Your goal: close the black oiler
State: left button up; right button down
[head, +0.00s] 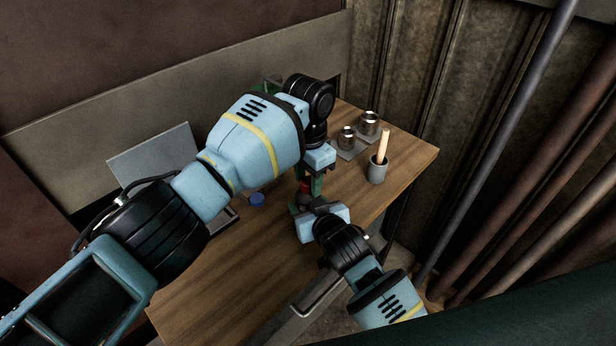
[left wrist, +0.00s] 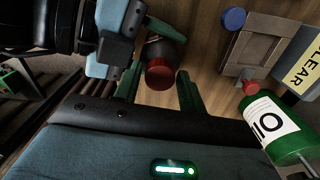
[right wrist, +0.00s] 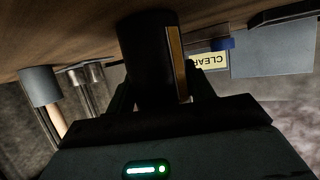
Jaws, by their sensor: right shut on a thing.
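The black oiler (left wrist: 165,50) stands upright over the table, with a red cap (left wrist: 160,74) at its top end. My right gripper (left wrist: 130,45) is shut on the oiler's body; the dark cylinder (right wrist: 153,60) fills its jaws in the right wrist view. My left gripper (left wrist: 160,82) points down from above. Its green fingers are apart, one on each side of the red cap, with small gaps visible. In the head view the red cap (head: 305,187) shows between the left fingers. Whether the cap is seated on the oiler is hard to tell.
A green oil bottle (left wrist: 285,130) with a red cap, a blue cap (left wrist: 233,18) and a CLEAR sign (left wrist: 302,72) are close by. Metal cans (head: 347,138) and a grey cup (head: 377,173) with a wooden handle stand at the right. The near tabletop (head: 215,285) is clear.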

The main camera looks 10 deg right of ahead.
pick_arm(q)
jog(key=shift+o, duration=1.1)
jog(key=shift+r, duration=2.25)
jog(key=shift+w, duration=0.1)
